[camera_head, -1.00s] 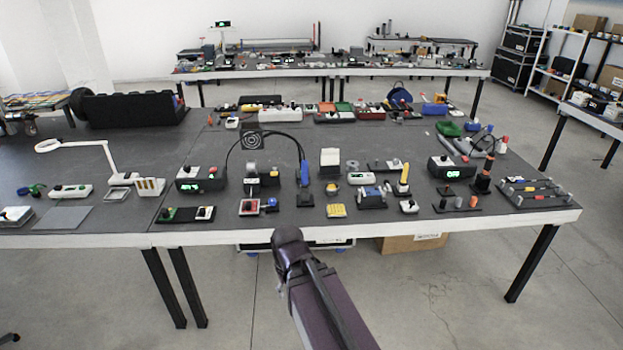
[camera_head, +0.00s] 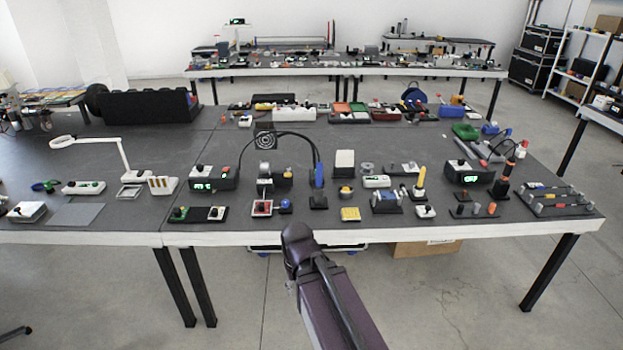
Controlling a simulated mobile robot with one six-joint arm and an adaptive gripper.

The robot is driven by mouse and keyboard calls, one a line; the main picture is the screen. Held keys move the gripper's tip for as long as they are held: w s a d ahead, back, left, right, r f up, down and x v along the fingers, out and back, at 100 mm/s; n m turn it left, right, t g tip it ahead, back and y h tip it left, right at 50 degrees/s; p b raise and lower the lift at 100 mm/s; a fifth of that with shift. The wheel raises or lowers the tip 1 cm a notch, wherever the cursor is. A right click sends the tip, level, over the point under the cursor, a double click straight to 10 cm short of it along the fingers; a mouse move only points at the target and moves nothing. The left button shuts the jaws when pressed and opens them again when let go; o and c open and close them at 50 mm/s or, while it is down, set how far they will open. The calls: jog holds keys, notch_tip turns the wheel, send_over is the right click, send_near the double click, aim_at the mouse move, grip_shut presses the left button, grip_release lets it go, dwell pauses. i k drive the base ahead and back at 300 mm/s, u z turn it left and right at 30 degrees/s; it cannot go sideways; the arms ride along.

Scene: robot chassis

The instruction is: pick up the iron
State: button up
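Two corded tools stand on the dark table, and I cannot tell for certain which is the iron. One has a blue handle (camera_head: 318,176) and stands upright near the middle, with a black cable arching to a box with a green display (camera_head: 214,179). The other is dark with an orange part (camera_head: 503,182) and stands at the right, with a cable to a box with a lit display (camera_head: 467,172). My dark purple arm rises from the bottom, in front of the table edge. My gripper cannot be made out.
The long table's white front edge (camera_head: 400,234) lies just beyond my arm. A cardboard box (camera_head: 425,247) is under the table. Floor in front is clear.

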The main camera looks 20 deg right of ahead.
aim_at(318, 186)
jog(key=i, duration=0.9)
jog(key=z, duration=0.05)
